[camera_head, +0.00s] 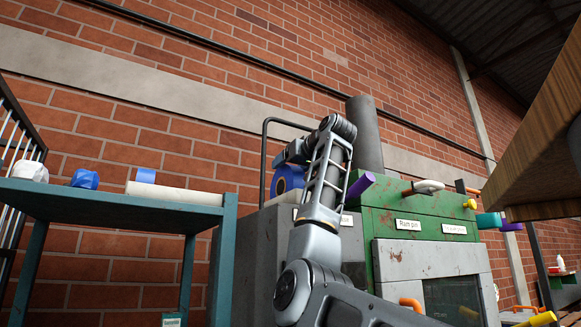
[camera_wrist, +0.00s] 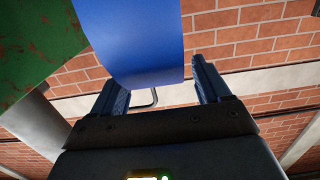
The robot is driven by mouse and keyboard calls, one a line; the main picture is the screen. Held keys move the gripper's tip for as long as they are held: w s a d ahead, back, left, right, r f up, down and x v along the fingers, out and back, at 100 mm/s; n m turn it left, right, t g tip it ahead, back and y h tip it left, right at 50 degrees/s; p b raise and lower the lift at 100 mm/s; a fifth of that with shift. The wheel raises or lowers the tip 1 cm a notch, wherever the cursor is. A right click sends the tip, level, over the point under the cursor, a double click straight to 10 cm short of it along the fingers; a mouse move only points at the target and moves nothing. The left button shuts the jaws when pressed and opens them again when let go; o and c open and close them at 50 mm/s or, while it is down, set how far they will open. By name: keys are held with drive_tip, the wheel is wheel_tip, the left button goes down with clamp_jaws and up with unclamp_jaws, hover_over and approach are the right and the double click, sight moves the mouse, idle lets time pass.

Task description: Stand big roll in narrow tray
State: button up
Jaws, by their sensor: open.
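In the wrist view the blue roll (camera_wrist: 140,45) fills the upper middle. My gripper (camera_head: 292,153) is open, with its two dark blue fingers on either side of the roll's lower edge in the wrist view. I cannot tell whether either finger touches it. What the roll rests on is hidden. I cannot make out a narrow tray from this low viewpoint.
A teal table (camera_head: 110,205) at left holds a white lump (camera_head: 30,171), a small blue piece (camera_head: 85,179) and a long pale roll (camera_head: 180,193). A rusty green machine (camera_head: 415,220) with several coloured pegs stands right of my arm. A wooden board (camera_head: 540,140) juts in at upper right.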

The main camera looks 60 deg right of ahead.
drive_tip(key=b+v, duration=0.4)
drive_tip(key=v, duration=0.8)
drive_tip(key=shift+w, duration=0.1)
